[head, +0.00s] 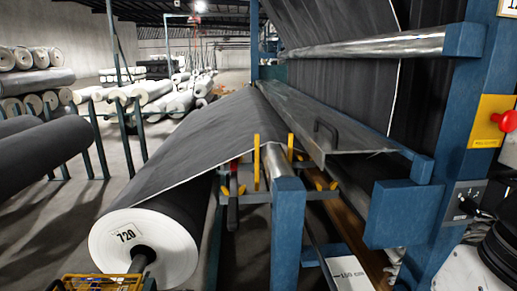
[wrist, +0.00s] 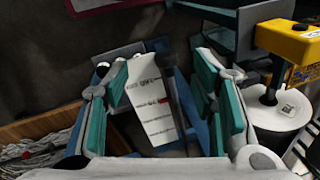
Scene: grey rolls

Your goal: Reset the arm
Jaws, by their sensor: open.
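My gripper (wrist: 160,82) shows in the wrist view with its two teal-padded fingers spread wide apart. Nothing is held between the pads. A white strip with printed marks (wrist: 155,105) shows in the gap between the fingers, beyond them; its distance is hard to tell. My gripper cannot be made out in the head view.
In the head view, a large grey roll labelled 720 (head: 125,237) feeds a dark sheet (head: 200,140) up to a blue machine frame (head: 287,225). A red button (head: 508,120) is at right. Racked rolls (head: 35,80) stand at left. A yellow block (wrist: 287,40) is near my gripper's right side.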

